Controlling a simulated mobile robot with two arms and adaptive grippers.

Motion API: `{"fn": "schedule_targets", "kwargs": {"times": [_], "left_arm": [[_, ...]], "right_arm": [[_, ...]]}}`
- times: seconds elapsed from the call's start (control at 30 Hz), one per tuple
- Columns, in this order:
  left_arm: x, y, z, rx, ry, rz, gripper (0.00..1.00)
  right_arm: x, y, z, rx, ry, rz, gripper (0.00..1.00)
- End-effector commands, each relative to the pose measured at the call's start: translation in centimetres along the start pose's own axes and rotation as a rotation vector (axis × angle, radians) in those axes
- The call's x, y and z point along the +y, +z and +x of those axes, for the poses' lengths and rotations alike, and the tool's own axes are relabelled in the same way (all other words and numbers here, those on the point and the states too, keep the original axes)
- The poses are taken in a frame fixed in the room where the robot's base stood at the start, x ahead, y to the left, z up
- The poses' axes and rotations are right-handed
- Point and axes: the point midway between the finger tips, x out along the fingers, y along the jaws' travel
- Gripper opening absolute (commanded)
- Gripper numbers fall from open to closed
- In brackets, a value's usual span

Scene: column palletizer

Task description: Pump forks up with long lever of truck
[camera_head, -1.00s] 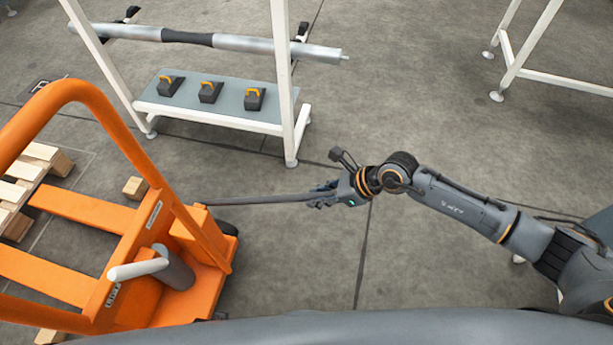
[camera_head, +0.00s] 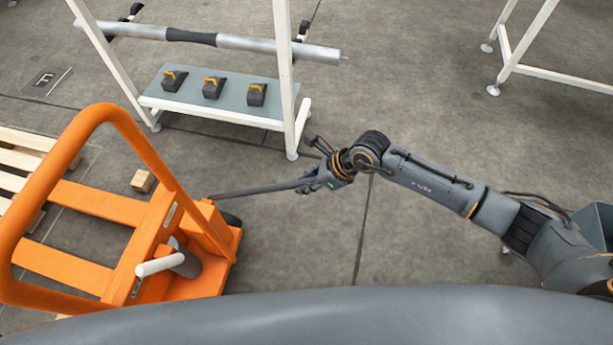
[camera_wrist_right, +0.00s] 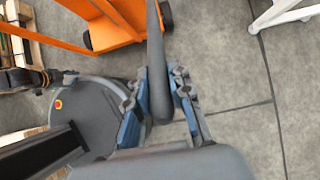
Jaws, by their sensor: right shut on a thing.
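The orange truck (camera_head: 180,240) stands at the left in the head view, with its forks (camera_head: 95,203) running left. Its long grey lever (camera_head: 255,189) sticks out to the right, tilted a little upward toward its free end. My right gripper (camera_head: 308,182) is shut on that end. In the right wrist view the lever (camera_wrist_right: 156,60) passes between the blue fingers of my right gripper (camera_wrist_right: 163,100), and the truck (camera_wrist_right: 110,22) is behind. A short white handle (camera_head: 160,264) also sits on the truck.
A white rack (camera_head: 285,80) with a blue-grey shelf (camera_head: 190,98) stands behind the lever, one leg close to my right gripper. Several black blocks with orange handles sit on the shelf. A wooden pallet (camera_head: 22,150) lies at the far left. Floor right of the truck is clear.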

Motion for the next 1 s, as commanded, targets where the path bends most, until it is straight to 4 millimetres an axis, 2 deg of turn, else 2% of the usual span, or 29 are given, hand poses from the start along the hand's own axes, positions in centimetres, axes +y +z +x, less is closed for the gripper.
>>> {"fn": "schedule_targets", "kwargs": {"times": [0.2,0.43,0.6,0.9,1.0], "left_arm": [[0.0,0.0,-0.2,0.0,0.0,0.0,0.4],[0.0,-0.4,-4.0,0.0,0.0,0.0,0.4],[0.0,-0.6,-4.8,0.001,0.0,0.0,0.4],[0.0,-0.6,-4.6,0.002,0.0,-0.001,0.4],[0.0,-0.4,-3.5,0.002,0.0,-0.001,0.4]], "right_arm": [[0.1,0.2,-0.1,0.004,0.002,0.001,0.0],[0.1,4.7,-1.5,0.095,0.002,-0.004,0.0],[0.0,6.4,-1.6,0.156,0.002,0.0,0.0],[0.0,6.2,-1.4,0.165,0.001,0.002,0.0],[0.0,4.9,-0.8,0.145,0.002,0.004,0.0]]}}
